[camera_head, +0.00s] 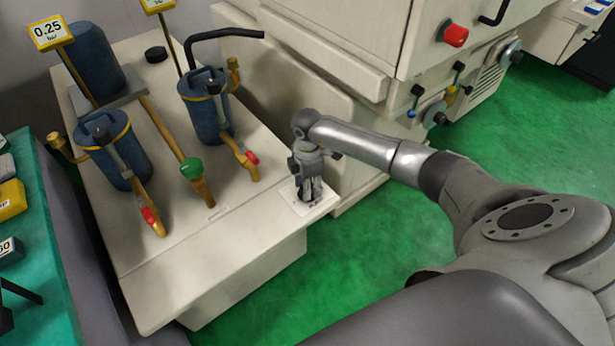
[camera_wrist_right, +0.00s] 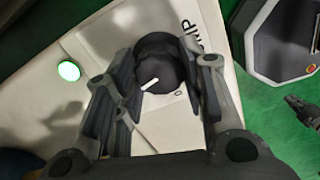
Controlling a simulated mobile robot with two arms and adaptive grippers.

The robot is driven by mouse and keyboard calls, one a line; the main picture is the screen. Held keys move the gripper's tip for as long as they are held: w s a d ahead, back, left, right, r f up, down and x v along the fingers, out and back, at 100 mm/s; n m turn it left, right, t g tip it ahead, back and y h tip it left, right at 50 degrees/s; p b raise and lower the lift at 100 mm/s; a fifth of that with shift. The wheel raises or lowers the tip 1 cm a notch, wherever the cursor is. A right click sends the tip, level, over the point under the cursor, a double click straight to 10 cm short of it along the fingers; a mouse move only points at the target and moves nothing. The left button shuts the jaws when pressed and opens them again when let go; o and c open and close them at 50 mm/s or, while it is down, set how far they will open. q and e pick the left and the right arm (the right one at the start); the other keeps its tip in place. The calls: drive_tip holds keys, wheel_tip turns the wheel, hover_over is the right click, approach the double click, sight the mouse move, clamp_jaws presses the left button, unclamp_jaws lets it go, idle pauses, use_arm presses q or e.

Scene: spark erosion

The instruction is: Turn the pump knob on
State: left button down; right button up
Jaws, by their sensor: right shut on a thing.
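The pump knob (camera_wrist_right: 158,66) is a round black knob with a white pointer line, on a white label plate (camera_wrist_right: 205,62) with partly hidden lettering that ends in "MP". In the right wrist view my right gripper (camera_wrist_right: 160,80) has its fingers on both sides of the knob and is shut on it. In the head view my right gripper (camera_head: 310,190) points down onto the white plate (camera_head: 301,208) at the bench's front right corner and hides the knob. A dark jaw-like part (camera_wrist_right: 303,108) at the wrist view's right edge may be my left gripper; its state is unclear.
A green lit button (camera_wrist_right: 69,71) is left of the knob. The beige bench (camera_head: 225,235) carries blue filter canisters (camera_head: 205,112), brass pipes and a green valve handle (camera_head: 191,168). A machine with a red button (camera_head: 455,36) stands behind. Green floor is free at right.

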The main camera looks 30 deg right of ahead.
drive_tip(key=shift+r+m+p, duration=0.1)
drive_tip(key=shift+m+p, duration=0.5)
drive_tip(key=shift+m, duration=0.6)
drive_tip(key=o, duration=1)
wheel_tip(320, 180, up, 12)
drive_tip(key=shift+f, duration=0.1)
